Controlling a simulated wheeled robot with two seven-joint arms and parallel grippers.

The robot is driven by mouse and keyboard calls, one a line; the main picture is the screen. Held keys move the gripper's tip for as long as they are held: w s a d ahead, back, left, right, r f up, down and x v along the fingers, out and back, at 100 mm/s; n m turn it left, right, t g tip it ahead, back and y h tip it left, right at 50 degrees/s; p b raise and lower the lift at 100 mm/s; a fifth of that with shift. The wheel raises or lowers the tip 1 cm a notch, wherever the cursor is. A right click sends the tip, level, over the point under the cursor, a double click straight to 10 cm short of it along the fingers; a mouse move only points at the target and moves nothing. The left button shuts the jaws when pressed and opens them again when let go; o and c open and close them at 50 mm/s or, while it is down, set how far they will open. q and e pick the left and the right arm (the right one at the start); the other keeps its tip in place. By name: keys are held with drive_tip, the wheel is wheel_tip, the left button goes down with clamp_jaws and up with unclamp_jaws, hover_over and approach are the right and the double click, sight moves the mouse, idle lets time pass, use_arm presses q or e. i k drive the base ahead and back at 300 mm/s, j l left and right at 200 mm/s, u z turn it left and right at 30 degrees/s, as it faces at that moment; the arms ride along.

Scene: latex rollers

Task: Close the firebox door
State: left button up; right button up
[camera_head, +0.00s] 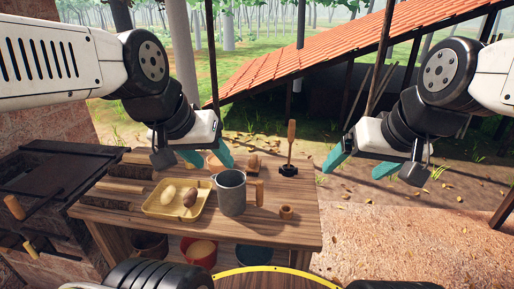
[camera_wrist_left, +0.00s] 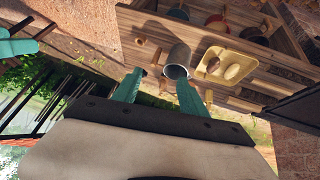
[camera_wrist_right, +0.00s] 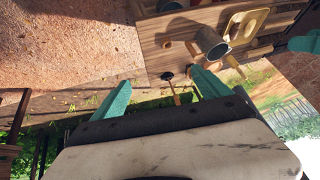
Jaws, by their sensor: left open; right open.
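A dark metal firebox (camera_head: 62,185) is set in brickwork at the left edge of the head view. Wooden handles (camera_head: 14,207) stick out at its front, one higher and one lower. Its door (camera_head: 45,243) seems to be the dark panel low on the front; how far it stands open I cannot tell. My left gripper (camera_head: 207,157) is open and empty above the back of the wooden table, to the right of the firebox. It also shows open in the left wrist view (camera_wrist_left: 156,88). My right gripper (camera_head: 360,163) is open and empty, beyond the table's right side.
The wooden table (camera_head: 280,232) beside the firebox holds a yellow tray (camera_head: 158,212) with potato-like lumps, a metal pot (camera_head: 231,192) and a wooden-handled tool (camera_head: 290,150). Buckets (camera_head: 199,253) stand underneath. Open ground (camera_head: 390,235) lies to the right.

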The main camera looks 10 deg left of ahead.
sight(62, 175)
drive_tip(key=u, duration=2.25)
drive_tip(key=i+j, duration=0.3)
drive_tip(key=i, duration=0.2)
drive_tip(key=i+j, duration=0.3)
drive_tip(key=i, duration=0.2)
